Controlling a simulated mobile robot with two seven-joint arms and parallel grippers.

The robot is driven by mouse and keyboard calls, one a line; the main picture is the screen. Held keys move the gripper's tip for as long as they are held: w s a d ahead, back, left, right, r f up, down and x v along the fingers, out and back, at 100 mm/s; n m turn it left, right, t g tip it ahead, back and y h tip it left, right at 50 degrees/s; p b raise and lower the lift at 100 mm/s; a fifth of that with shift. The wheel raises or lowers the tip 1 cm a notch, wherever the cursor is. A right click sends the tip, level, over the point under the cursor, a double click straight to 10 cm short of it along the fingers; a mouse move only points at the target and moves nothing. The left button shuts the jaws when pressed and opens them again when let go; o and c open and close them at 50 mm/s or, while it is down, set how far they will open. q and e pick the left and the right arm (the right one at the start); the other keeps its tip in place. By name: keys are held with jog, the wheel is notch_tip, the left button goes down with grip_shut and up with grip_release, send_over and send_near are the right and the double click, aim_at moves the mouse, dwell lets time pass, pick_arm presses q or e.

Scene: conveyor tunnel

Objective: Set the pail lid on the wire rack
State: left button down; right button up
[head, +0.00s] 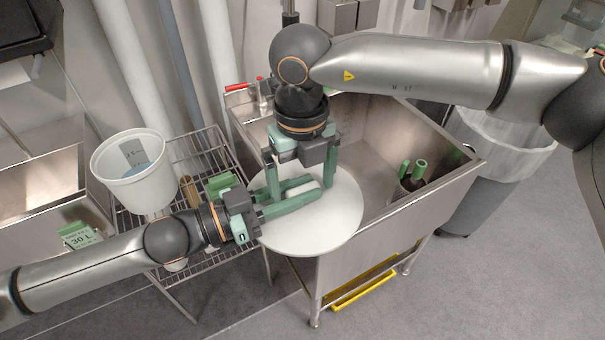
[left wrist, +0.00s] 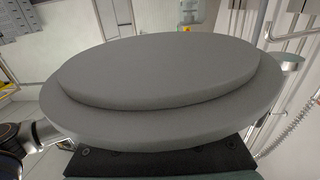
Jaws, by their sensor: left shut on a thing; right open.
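The pail lid (head: 325,222) is a round white disc held in front of the steel sink's left corner. It fills much of the left wrist view (left wrist: 160,75) as a grey stepped disc. My left gripper (head: 308,192) is shut on the lid, its green fingers lying across the top at a pale raised part. My right gripper (head: 301,182) is open above the lid, its fingers pointing down on either side of that part; I cannot tell whether they touch the lid. The wire rack (head: 198,147) stands left of the lid, partly hidden by my left arm.
A white pail (head: 139,190) stands on the rack's left part, with a brown cylinder (head: 190,188) and a green item (head: 222,184) nearby. The steel sink (head: 385,222) holds green-topped bottles (head: 413,176). A grey bin (head: 480,196) stands right of the sink.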

jog(key=c, duration=1.3)
pick_arm(q)
jog(key=c, duration=0.6)
grip_release()
